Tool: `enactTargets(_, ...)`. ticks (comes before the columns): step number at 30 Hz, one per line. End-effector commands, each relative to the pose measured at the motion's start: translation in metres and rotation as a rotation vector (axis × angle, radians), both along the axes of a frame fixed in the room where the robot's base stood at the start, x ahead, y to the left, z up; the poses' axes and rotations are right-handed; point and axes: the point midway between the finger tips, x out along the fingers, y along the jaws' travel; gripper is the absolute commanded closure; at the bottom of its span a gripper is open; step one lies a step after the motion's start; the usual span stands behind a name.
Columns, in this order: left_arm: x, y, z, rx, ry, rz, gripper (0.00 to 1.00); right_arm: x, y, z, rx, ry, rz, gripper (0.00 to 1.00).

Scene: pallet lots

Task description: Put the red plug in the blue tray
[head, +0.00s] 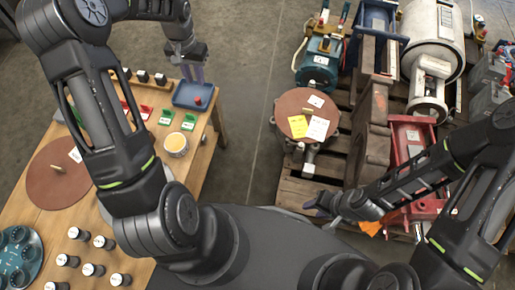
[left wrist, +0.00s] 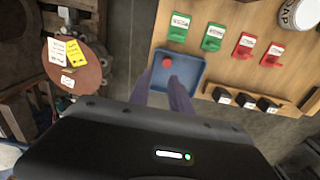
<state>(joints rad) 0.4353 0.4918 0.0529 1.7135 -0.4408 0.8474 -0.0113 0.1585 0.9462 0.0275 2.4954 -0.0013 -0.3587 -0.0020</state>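The blue tray (head: 179,99) stands near the right edge of the wooden table; it also shows in the left wrist view (left wrist: 198,72). The red plug (head: 197,100) is inside the tray, apart from its walls; in the left wrist view (left wrist: 167,61) it lies just beyond my fingertips. My left gripper (head: 193,76) is above the tray's far side, its fingers (left wrist: 164,84) spread with a gap and nothing seen between them. My right gripper (head: 316,207) is over the pallet at the right, its fingers too small and dark to judge.
Green cards (head: 167,117) and red cards (head: 145,112) lie on the table beside the tray. A rack with black blocks (head: 160,79) runs along the table's far edge. Pallets with machinery (head: 318,62) fill the right, past open floor.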

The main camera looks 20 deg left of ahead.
Motion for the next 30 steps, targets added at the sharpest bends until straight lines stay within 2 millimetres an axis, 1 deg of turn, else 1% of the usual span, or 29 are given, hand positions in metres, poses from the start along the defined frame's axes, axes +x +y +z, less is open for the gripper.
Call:
enactTargets(1,-0.002,-0.017,-0.013,-0.023,0.000,-0.014,0.75,0.000,0.000,0.000,0.000,0.000,0.000,0.64)
enactTargets(2,-0.002,-0.028,-0.022,-0.041,-0.004,-0.021,0.75,0.000,0.000,0.000,0.000,0.000,0.000,0.64)
enactTargets(5,-0.010,-0.082,-0.059,-0.115,-0.022,-0.048,0.75,0.000,0.000,0.000,0.000,0.000,0.000,0.64)
enactTargets(6,-0.017,-0.109,-0.076,-0.152,-0.030,-0.055,0.75,0.000,0.000,0.000,0.000,0.000,0.000,0.64)
enactTargets(8,-0.034,-0.153,-0.103,-0.211,-0.038,-0.061,0.75,0.000,0.000,0.000,0.000,0.000,0.000,0.64)
enactTargets(9,-0.049,-0.184,-0.119,-0.249,-0.042,-0.061,0.75,0.000,0.000,0.000,0.000,0.000,0.000,0.64)
enactTargets(11,-0.078,-0.226,-0.141,-0.299,-0.044,-0.048,0.75,0.000,0.000,0.000,0.000,0.000,0.000,0.64)
enactTargets(12,-0.101,-0.251,-0.152,-0.324,-0.044,-0.036,0.75,0.000,0.000,0.000,0.000,0.000,0.000,0.64)
enactTargets(14,-0.136,-0.281,-0.166,-0.349,-0.040,-0.014,0.75,0.000,0.000,0.000,0.000,0.000,0.000,0.64)
enactTargets(15,-0.158,-0.295,-0.171,-0.356,-0.038,0.002,0.75,0.000,0.000,0.000,0.000,0.000,0.000,0.64)
enactTargets(18,-0.197,-0.313,-0.178,-0.354,-0.036,0.030,0.75,0.000,0.000,0.000,0.000,0.000,0.000,0.64)
enactTargets(21,-0.215,-0.317,-0.180,-0.347,-0.038,0.045,0.75,0.000,0.000,0.000,0.000,0.000,0.000,0.64)
enactTargets(23,-0.217,-0.318,-0.180,-0.345,-0.041,0.048,0.75,0.000,0.000,0.000,0.000,0.000,0.000,0.64)
enactTargets(30,-0.216,-0.317,-0.180,-0.345,-0.043,0.048,0.75,0.000,0.000,0.000,0.000,0.000,0.000,0.64)
